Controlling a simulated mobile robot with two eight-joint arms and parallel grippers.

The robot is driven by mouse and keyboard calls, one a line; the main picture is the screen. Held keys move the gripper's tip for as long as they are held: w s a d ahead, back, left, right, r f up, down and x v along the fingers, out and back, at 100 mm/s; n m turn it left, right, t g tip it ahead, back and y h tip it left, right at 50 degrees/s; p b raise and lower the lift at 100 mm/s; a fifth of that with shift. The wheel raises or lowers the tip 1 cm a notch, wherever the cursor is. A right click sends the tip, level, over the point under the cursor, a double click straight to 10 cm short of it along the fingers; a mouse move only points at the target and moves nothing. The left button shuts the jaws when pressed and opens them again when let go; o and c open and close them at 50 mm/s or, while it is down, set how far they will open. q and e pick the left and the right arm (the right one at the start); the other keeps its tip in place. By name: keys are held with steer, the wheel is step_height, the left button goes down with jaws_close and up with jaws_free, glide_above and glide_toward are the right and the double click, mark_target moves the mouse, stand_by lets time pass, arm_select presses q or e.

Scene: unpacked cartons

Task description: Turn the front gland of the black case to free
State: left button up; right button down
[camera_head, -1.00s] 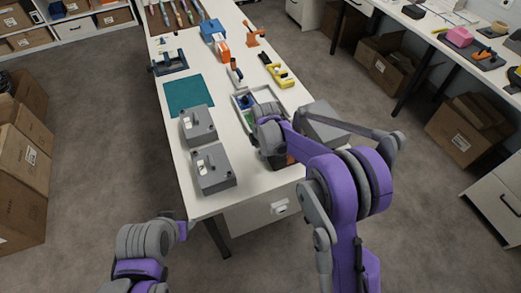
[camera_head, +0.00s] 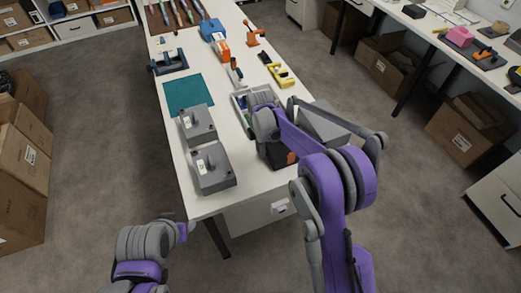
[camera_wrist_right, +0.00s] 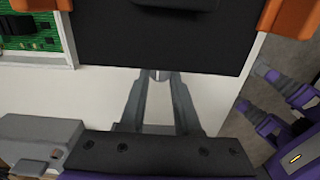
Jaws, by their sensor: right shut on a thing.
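The black case (camera_wrist_right: 165,45) fills the top of the right wrist view, with orange corners. In the head view the black case (camera_head: 277,157) shows only in part, behind my right wrist. My right gripper (camera_wrist_right: 157,78) reaches the middle of the case's front edge, its fingertips close together on the front gland (camera_wrist_right: 156,73). Only a small light bit of the gland shows between the tips, so its angle cannot be read. My left gripper (camera_head: 181,231) is low at the left in the head view, off the table's near edge; its fingers are not clear.
Two grey boxes (camera_head: 212,169) stand left of the case, and another grey box (camera_head: 326,124) stands to its right. A light tray (camera_head: 240,101) with a green circuit board lies beyond. A teal mat (camera_head: 188,94) lies further left. The table's near edge is close.

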steer(key=shift+w+a+f+g+h, duration=0.1)
steer(key=shift+w+g+h, duration=0.25)
steer(key=shift+g, duration=0.65)
steer(key=shift+w+g+h, duration=0.1)
steer(key=shift+g+h, duration=0.25)
steer(key=shift+g, duration=1.15)
steer(key=c, duration=0.6)
jaws_free()
